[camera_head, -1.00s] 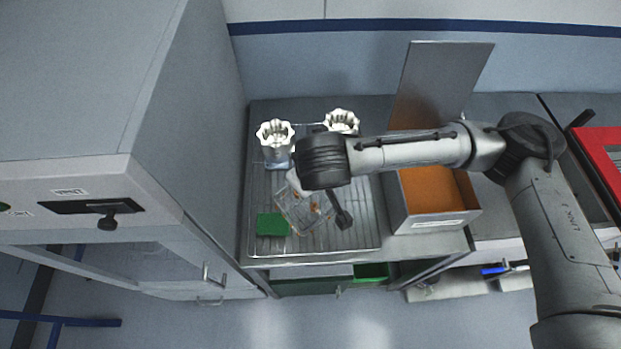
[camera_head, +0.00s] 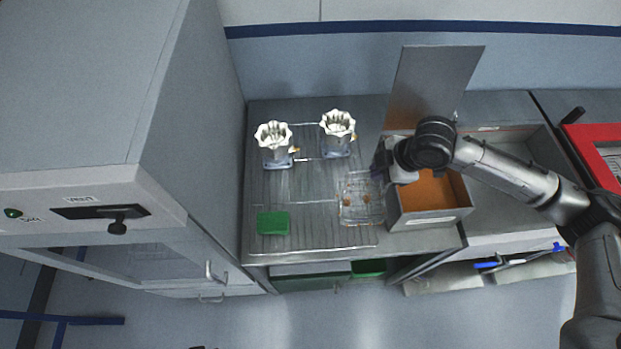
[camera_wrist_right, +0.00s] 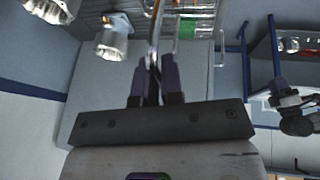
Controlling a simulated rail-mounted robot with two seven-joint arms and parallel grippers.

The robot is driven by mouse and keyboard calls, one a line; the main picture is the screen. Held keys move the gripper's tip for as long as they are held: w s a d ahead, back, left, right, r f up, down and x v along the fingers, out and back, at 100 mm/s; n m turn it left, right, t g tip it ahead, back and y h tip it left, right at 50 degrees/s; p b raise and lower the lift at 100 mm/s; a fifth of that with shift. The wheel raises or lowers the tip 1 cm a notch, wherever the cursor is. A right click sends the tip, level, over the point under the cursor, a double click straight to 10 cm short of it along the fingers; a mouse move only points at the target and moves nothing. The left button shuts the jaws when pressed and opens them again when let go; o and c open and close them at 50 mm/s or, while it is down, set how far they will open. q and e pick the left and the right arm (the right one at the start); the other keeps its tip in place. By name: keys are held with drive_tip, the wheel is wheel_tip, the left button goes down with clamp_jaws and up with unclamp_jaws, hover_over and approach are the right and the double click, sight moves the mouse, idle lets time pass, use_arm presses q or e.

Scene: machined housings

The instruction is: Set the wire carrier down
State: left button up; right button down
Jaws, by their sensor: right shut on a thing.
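The wire carrier (camera_head: 361,208) is a clear wire basket with small orange-brown pieces in it. In the head view it is at the right of the ribbed worktop, beside the orange-lined box. Part of it shows at the top of the right wrist view (camera_wrist_right: 198,14). My right gripper (camera_head: 381,168) is at the carrier's right upper side. In the right wrist view its dark fingers (camera_wrist_right: 153,75) are closed on a thin upright edge of the carrier. I cannot tell whether the carrier touches the worktop. My left gripper is not in view.
Two white fluted housings (camera_head: 275,143) (camera_head: 338,132) stand at the back of the worktop (camera_head: 300,225). A green block (camera_head: 273,223) lies front left. The open box (camera_head: 432,219) stands close right of the carrier, with an upright metal panel (camera_head: 432,80) behind. A grey cabinet (camera_head: 190,130) bounds the left.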

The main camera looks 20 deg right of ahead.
drive_tip(key=w+a+f+p, duration=0.2)
drive_tip(key=w+a+f, duration=0.4)
drive_tip(key=a+f, duration=0.3)
drive_tip(key=shift+a+f, duration=0.3)
drive_tip(key=shift+f, duration=0.7)
drive_tip(key=c, duration=1.3)
unclamp_jaws()
drive_tip(key=shift+o, duration=0.2)
drive_tip(key=v, duration=1.2)
